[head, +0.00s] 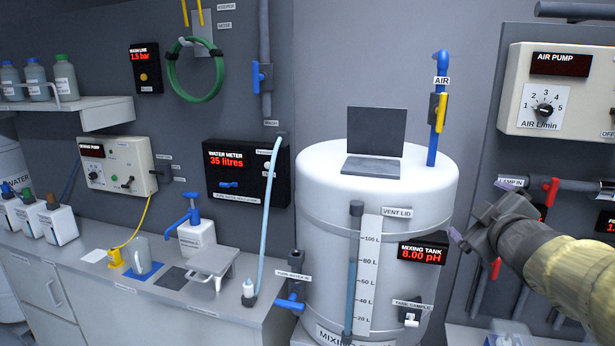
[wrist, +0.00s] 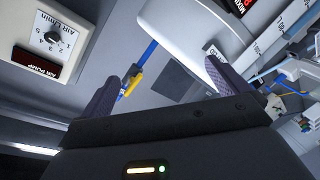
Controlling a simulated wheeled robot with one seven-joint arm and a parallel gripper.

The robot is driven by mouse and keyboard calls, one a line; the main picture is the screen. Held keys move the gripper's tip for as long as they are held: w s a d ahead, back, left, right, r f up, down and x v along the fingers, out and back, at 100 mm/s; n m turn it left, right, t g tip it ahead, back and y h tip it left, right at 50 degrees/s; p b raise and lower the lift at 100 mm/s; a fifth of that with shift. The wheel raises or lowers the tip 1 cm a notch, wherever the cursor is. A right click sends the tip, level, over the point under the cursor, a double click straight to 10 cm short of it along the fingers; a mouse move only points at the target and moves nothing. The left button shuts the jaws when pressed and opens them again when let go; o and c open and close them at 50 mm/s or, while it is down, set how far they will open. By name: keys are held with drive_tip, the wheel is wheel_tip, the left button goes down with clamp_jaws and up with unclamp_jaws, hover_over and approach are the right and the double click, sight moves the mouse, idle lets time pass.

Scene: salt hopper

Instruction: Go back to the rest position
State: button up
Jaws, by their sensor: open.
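My gripper (head: 478,211) is at the right in the head view, in front of the wall between the white mixing tank (head: 325,194) and the air pump panel. It points left and holds nothing. In the wrist view my gripper (wrist: 170,88) shows two dark fingers spread wide apart, with free space between them. The blue air pipe with a yellow valve handle (wrist: 134,82) shows between the fingers, farther back. The tank (wrist: 180,30) shows beyond them, tilted in the picture. My forearm covers part of the pipework at the right in the head view.
The air pump panel (head: 522,92) hangs above my gripper. A red-handled lamp valve (head: 550,190) is close behind it. The tank's open vent hatch (head: 376,131) stands up on top. A counter (head: 60,262) with bottles, a meter and a blue-topped dispenser runs along the left.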

drive_tip(key=s+a+f+m+g, duration=0.2)
drive_tip(key=a+f+m+g, duration=0.15)
drive_tip(key=f, duration=0.65)
drive_tip(key=s+a+f+m+g, duration=0.2)
drive_tip(key=a+f+g, duration=0.15)
drive_tip(key=f, duration=0.55)
drive_tip(key=s+a+f+m+g+y, duration=0.2)
drive_tip(key=s+a+f+g, duration=0.4)
drive_tip(key=s+a+f, duration=0.4)
wheel_tip(320, 180, down, 2)
drive_tip(key=s+m, duration=0.1)
drive_tip(key=s, duration=0.2)
drive_tip(key=shift+w, duration=0.15)
